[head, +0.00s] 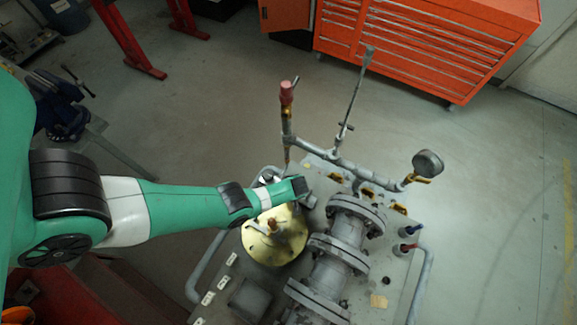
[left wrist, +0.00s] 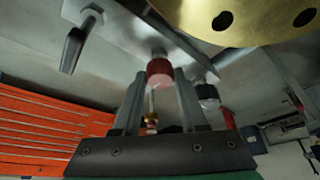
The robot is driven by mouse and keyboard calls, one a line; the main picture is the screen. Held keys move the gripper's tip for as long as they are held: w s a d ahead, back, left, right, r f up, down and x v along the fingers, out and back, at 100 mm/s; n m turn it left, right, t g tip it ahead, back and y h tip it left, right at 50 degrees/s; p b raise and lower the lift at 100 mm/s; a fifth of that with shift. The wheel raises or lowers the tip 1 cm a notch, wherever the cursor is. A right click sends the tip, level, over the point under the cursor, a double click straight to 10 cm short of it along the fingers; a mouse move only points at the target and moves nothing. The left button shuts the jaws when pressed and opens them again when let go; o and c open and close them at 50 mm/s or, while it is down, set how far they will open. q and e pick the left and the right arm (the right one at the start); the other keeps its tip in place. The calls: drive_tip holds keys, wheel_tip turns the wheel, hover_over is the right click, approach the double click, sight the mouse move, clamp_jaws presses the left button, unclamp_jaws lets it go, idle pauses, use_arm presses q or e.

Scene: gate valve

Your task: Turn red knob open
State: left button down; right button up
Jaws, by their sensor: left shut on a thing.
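In the left wrist view, the red knob (left wrist: 159,71) sits on a grey plate, between the two dark fingers of my left gripper (left wrist: 160,84). The gripper is shut on it. In the head view, my left gripper (head: 306,198) is at the grey bench top, just above the brass disc and left of the flanged pipe. The knob is hidden there behind my arm. My right gripper is in neither view.
The brass flange disc (head: 274,246) lies just below my arm. A flanged grey pipe (head: 338,250) and thin piping with a pressure gauge (head: 428,163) stand to the right. A red-capped upright pipe (head: 287,95) rises behind. An orange tool cabinet (head: 430,40) is beyond.

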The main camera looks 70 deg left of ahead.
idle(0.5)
use_arm(q)
drive_tip(key=shift+c, duration=2.2)
unclamp_jaws()
drive_tip(key=p+v, duration=1.1)
drive_tip(key=p, duration=0.1)
drive_tip(key=shift+r, duration=0.3)
drive_tip(key=shift+w+d, duration=0.1)
